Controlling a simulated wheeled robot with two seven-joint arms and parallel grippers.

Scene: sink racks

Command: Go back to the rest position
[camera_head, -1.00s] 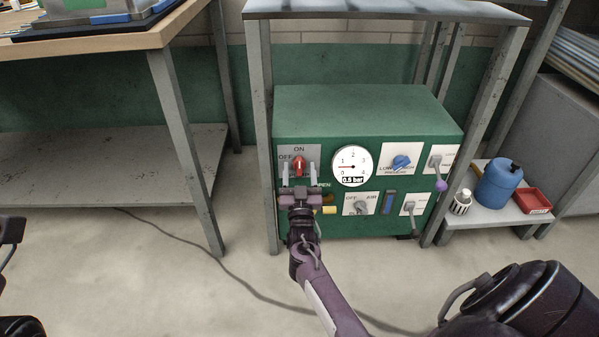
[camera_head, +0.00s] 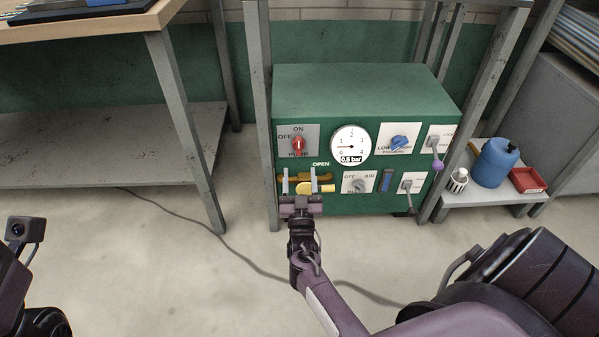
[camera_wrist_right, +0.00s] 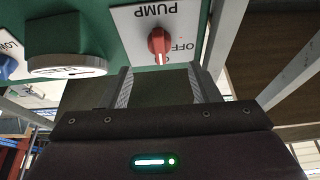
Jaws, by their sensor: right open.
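My right gripper (camera_head: 299,182) is open and empty, low in front of the green pump cabinet (camera_head: 362,90). In the head view its fingers are just below the red pump knob (camera_head: 298,145) and overlap the yellow valve handle (camera_head: 325,188); touching cannot be told. The knob's white mark points up to ON. In the right wrist view, the open fingers (camera_wrist_right: 163,88) are apart, with the red knob (camera_wrist_right: 160,42) ahead, clear of them. Part of my left arm shows at the lower left edge; its fingers are not in view.
The gauge (camera_head: 351,146) reads 0.5 bar. Right of it are a blue knob (camera_head: 399,143) and levers, one with a purple ball (camera_head: 438,165). Rack legs stand on both sides. A low stand holds a blue canister (camera_head: 496,163) and red tray (camera_head: 527,180). The floor in front is clear except for a cable.

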